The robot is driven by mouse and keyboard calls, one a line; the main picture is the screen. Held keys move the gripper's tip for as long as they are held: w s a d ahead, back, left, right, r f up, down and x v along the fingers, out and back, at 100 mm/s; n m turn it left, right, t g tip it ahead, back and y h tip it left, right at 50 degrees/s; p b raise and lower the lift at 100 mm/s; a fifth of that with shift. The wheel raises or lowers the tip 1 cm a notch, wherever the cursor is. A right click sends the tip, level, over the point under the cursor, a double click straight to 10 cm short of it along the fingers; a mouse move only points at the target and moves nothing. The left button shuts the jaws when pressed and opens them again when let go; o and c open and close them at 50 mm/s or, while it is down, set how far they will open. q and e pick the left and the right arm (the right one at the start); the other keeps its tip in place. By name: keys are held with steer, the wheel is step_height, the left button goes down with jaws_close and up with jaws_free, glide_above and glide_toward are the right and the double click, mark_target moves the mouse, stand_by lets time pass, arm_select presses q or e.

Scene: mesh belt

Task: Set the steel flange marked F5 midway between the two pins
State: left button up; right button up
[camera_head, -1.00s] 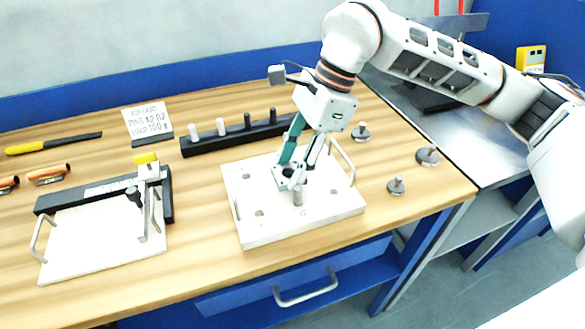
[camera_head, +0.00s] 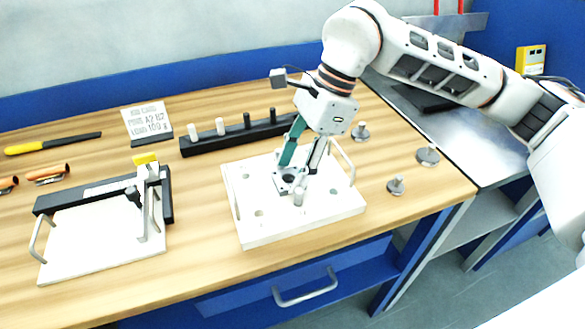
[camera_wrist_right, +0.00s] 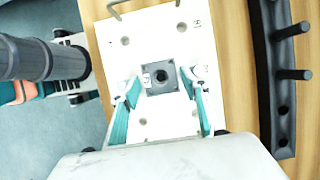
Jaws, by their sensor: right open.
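The steel flange (camera_head: 289,181) is a grey square plate with a dark round bore, lying on the white plate (camera_head: 258,229). In the right wrist view, the flange (camera_wrist_right: 161,78) has a small light tag, its marking too small to read. My right gripper (camera_head: 300,172) is open around it, and the teal-backed fingers (camera_wrist_right: 166,90) stand on either side with gaps. My left gripper does not clearly show.
A black rack (camera_head: 236,135) with light and dark pegs stands behind the plate. Knobbed steel discs (camera_head: 428,156) lie to the right. A card (camera_head: 147,120) reads pins A2 B2. A clamp fixture (camera_head: 105,235) stands left. The plate has a wire handle (camera_head: 344,158).

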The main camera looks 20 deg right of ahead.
steer(key=v, duration=1.1)
steer(key=shift+r+p, duration=0.15)
steer(key=shift+p, duration=0.2)
steer(key=shift+d, duration=0.15)
